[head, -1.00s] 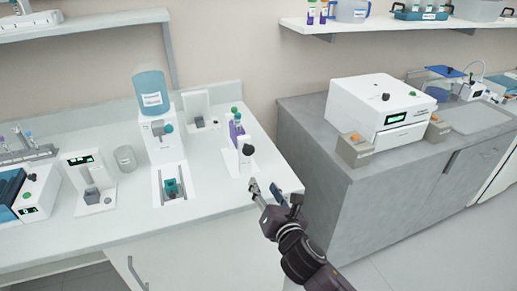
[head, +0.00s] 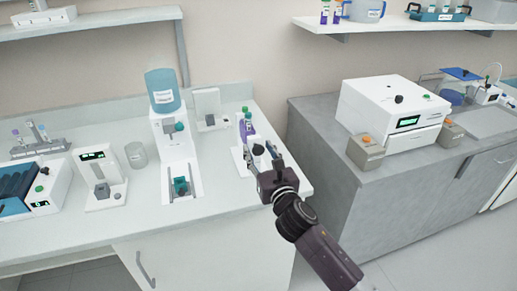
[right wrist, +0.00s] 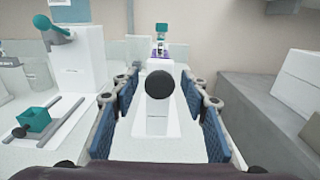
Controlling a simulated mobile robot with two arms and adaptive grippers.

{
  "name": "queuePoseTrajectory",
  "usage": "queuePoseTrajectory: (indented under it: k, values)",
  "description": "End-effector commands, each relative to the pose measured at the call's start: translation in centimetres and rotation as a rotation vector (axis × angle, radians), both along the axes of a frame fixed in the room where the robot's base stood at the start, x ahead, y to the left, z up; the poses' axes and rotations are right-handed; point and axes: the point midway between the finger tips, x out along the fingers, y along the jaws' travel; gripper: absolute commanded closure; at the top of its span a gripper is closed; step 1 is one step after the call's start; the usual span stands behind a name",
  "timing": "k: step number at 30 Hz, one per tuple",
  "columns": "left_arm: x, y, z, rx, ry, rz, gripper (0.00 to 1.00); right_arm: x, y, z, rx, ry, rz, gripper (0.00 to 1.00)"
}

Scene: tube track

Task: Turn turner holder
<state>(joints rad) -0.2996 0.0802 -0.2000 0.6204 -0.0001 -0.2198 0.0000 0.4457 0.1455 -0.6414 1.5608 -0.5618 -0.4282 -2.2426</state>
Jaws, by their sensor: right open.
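The turner holder (head: 236,155) is a white stand near the right end of the white bench, with a round black knob (head: 258,150) at its front. A purple tube (head: 246,128) with a green cap stands at its back. In the right wrist view the black knob (right wrist: 160,83) is centred between the two blue-padded fingers, with the tube's teal cap (right wrist: 161,28) behind it. My right gripper (head: 262,158) is open, its fingers on either side of the knob with gaps showing in the wrist view. It partly hides the holder's front in the head view. My left gripper is not in view.
A beaker (head: 136,155) and another device (head: 99,172) stand further left. A grey counter (head: 350,190) with a white box machine (head: 395,115) is at right.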

Motion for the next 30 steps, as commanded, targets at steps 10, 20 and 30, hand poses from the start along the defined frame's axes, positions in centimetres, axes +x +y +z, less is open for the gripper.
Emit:
queuePoseTrajectory:
  k: [10,20,30]
  values:
    - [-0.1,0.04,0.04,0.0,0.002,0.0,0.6,0.8,0.27,-0.02,0.002,0.002,0.0,0.59]
    - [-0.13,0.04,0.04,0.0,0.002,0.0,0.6,0.77,0.27,-0.01,0.002,0.002,0.0,0.85]
    - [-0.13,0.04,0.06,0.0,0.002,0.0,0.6,0.77,0.26,-0.03,0.009,0.004,0.0,0.98]
